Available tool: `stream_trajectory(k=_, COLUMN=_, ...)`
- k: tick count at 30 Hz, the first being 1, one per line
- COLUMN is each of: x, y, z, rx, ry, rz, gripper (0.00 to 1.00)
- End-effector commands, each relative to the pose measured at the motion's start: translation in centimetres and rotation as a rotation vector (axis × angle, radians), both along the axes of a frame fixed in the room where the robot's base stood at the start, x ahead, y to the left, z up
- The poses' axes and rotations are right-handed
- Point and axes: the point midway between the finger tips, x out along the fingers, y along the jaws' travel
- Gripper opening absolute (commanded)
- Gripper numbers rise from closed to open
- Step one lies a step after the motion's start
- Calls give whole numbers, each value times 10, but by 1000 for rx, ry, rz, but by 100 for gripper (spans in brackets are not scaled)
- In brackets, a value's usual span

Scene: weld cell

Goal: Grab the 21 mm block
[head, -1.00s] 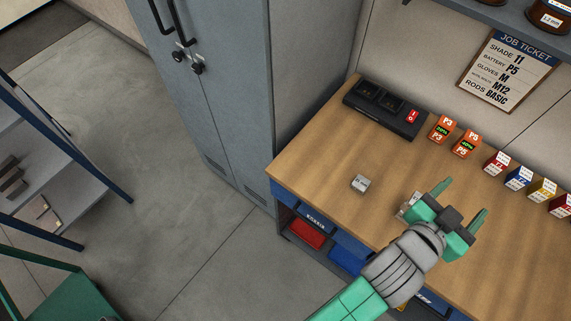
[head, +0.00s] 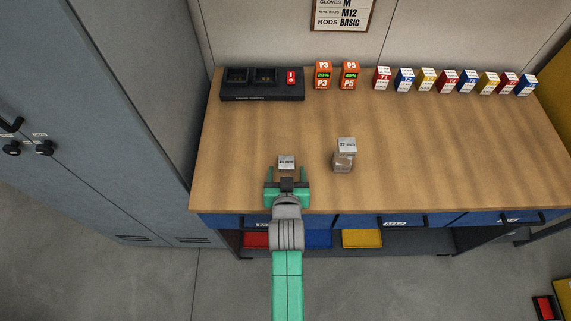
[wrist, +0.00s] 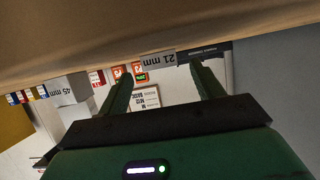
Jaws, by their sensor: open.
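The 21 mm block (head: 286,162) is a small light grey block on the wooden workbench, near its front edge. My gripper (head: 286,172) is open and empty on the near side of it, with its two green fingers pointing towards it. In the wrist view, which is upside down, the block (wrist: 158,60) shows its 21 mm label in the gap between the fingertips (wrist: 160,70). How far the fingertips reach along its sides is hard to tell.
A 27 mm block (head: 347,146) rests on another block (head: 343,164) to the right. A black charger (head: 262,88), orange batteries (head: 323,76) and several coloured boxes (head: 404,80) line the back. A grey locker (head: 90,110) stands left.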

Motion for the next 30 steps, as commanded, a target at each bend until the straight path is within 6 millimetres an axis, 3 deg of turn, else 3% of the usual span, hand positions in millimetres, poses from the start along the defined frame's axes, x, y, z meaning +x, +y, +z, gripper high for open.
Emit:
stream_trajectory(k=4, x=21, y=0, z=-10, rx=-1, ry=-2, rz=0, gripper=66)
stream_trajectory(k=12, x=25, y=1, z=-10, rx=-1, ry=-1, rz=0, gripper=66)
stream_trajectory(k=20, x=25, y=1, z=-10, rx=0, ry=-1, rz=0, gripper=16)
stream_trajectory(k=30, x=25, y=1, z=-4, rx=0, ry=-3, rz=0, gripper=16)
